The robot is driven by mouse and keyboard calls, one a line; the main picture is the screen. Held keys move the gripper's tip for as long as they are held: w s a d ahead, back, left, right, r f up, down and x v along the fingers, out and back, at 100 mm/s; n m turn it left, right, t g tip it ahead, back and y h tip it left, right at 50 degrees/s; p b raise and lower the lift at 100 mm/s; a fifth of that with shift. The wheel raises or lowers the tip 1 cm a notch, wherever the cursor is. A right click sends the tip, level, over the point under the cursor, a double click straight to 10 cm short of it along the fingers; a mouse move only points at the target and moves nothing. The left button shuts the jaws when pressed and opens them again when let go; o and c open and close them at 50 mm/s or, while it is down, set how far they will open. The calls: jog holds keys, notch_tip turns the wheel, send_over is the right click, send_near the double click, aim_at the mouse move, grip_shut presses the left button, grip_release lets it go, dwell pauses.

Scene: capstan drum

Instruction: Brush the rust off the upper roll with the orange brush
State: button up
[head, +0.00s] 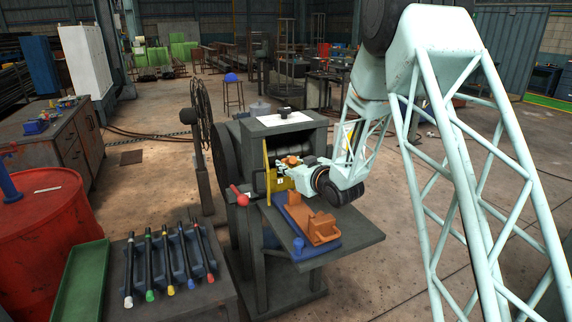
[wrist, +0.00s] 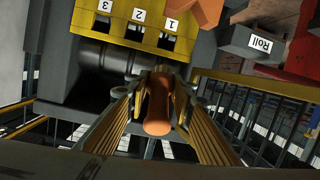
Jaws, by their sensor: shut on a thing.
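The orange brush (wrist: 158,105) is between the fingers of my gripper (wrist: 158,88) in the wrist view. Its rounded handle end points toward the camera, and its bristle end is hidden. In the head view my gripper (head: 297,172) is at the open front of the dark machine, by the yellow plate (head: 272,180).
The yellow plate has slots numbered 1 to 3 (wrist: 138,28). A block labelled "Roll" (wrist: 255,42) is at its right. An orange holder (head: 318,226) stands on the machine's front shelf (head: 362,238). A red-knobbed lever (head: 238,195) is at left. Several coloured-end rods (head: 168,262) lie front left.

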jog(key=shift+s, duration=0.1)
jog(key=shift+f+v, duration=0.15)
jog(key=shift+v, duration=0.55)
jog(key=shift+f+v, duration=0.15)
jog(key=shift+v, duration=0.5)
jog(key=shift+s, duration=0.1)
jog(key=shift+d, duration=0.1)
